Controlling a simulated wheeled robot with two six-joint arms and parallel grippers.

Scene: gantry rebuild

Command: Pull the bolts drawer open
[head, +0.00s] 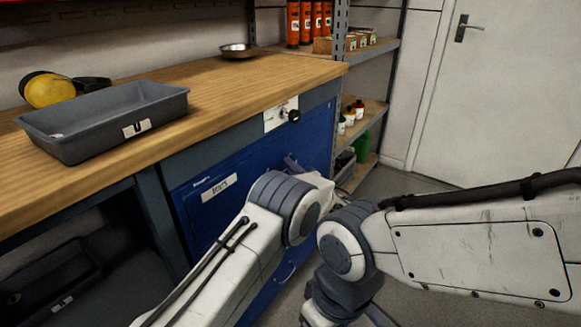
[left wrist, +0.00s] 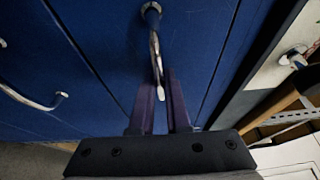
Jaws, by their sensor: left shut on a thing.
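The bolts drawer (head: 245,172) is the upper blue drawer under the bench, with a white BOLTS label (head: 219,187) on its front. Its front looks flush with the cabinet. My left gripper (head: 292,163) is at the right part of this front, mostly hidden behind my left arm in the head view. In the left wrist view, the purple fingers of my left gripper (left wrist: 160,105) are shut on the silver bar handle (left wrist: 154,40). My right arm comes in from the right, but its gripper fingers do not show.
A lower handle (left wrist: 35,100) shows in the left wrist view. On the wooden bench (head: 220,95) are a grey tray (head: 100,138), yellow ear defenders (head: 48,90) and a metal bowl (head: 238,51). A shelf rack (head: 340,30) stands behind the bench. Floor is free before the door (head: 470,100).

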